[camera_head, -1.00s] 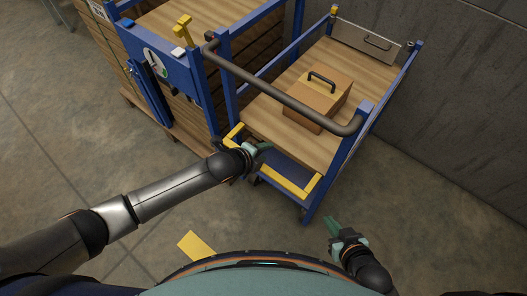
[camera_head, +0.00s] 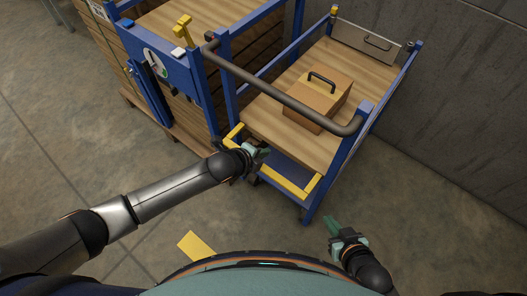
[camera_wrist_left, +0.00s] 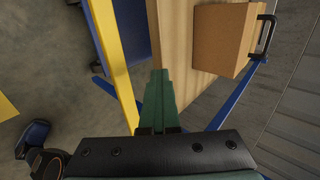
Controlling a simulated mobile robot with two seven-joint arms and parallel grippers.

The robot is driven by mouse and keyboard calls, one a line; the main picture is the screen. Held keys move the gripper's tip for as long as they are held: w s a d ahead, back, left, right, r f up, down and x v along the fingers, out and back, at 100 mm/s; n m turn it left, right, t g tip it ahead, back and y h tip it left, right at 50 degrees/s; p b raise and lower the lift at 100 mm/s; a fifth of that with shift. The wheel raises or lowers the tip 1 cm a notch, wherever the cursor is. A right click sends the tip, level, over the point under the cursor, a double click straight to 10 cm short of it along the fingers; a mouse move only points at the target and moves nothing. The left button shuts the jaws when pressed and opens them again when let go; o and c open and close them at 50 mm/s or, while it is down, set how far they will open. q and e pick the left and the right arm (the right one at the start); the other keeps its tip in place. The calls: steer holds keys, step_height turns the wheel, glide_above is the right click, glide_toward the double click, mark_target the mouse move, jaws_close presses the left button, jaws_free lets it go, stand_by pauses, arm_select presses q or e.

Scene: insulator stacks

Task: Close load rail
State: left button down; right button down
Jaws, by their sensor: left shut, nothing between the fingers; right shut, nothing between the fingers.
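A blue-framed cart (camera_head: 310,205) with a wooden deck (camera_head: 270,118) stands in front of me. A thick grey rail (camera_head: 275,92) runs across its near end above the deck; I cannot tell for sure that this is the load rail. A grey panel with a handle (camera_head: 366,45) stands at the deck's far end. My left gripper (camera_head: 264,154) is shut and empty at the cart's near edge, close to the yellow-edged blue ledge (camera_head: 292,185). In the left wrist view its green fingers (camera_wrist_left: 158,98) are together beside the deck edge. My right gripper (camera_head: 332,223) is shut and empty, low and right of the cart.
A brown box with a black handle (camera_head: 318,98) sits on the deck. A second blue frame with yellow levers (camera_head: 182,28) and stacked wood stands left of the cart. A grey wall (camera_head: 465,90) is at the right. The floor (camera_head: 70,140) at the left is clear.

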stand_by(0.6)
arm_select(q)
steer(key=c, duration=0.8)
jaws_free()
steer(key=shift+c, duration=0.2)
steer(key=p+v, duration=0.2)
steer(key=v, duration=1)
steer(key=shift+s+r+p, duration=0.15)
steer(key=shift+s+p, duration=0.05)
steer(key=shift+p, duration=0.15)
steer(key=shift+a, duration=0.1)
